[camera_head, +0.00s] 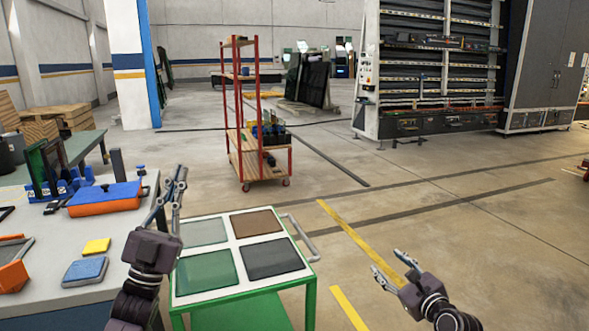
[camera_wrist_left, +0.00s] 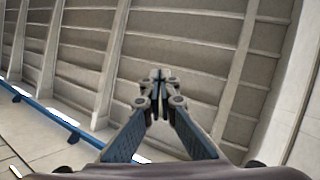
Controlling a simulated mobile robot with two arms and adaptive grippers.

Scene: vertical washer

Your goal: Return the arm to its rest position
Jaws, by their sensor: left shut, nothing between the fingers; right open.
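My left gripper (camera_head: 179,174) points upward at the left edge of the green-framed cart, above the gap between cart and workbench. Its fingers are closed together with nothing between them. It also shows shut in the left wrist view (camera_wrist_left: 159,76), with walls and beams behind it. My right gripper (camera_head: 390,268) is open and empty over bare floor, to the right of the cart. The upper parts of both arms are out of the picture.
The green-framed cart (camera_head: 304,273) carries several flat panels in green, brown and black. A workbench (camera_head: 110,233) at left holds a blue-and-orange box (camera_head: 104,197), a yellow block (camera_head: 97,246) and a blue pad (camera_head: 86,270). A red-framed shelf trolley (camera_head: 262,176) stands behind. Floor at right is clear.

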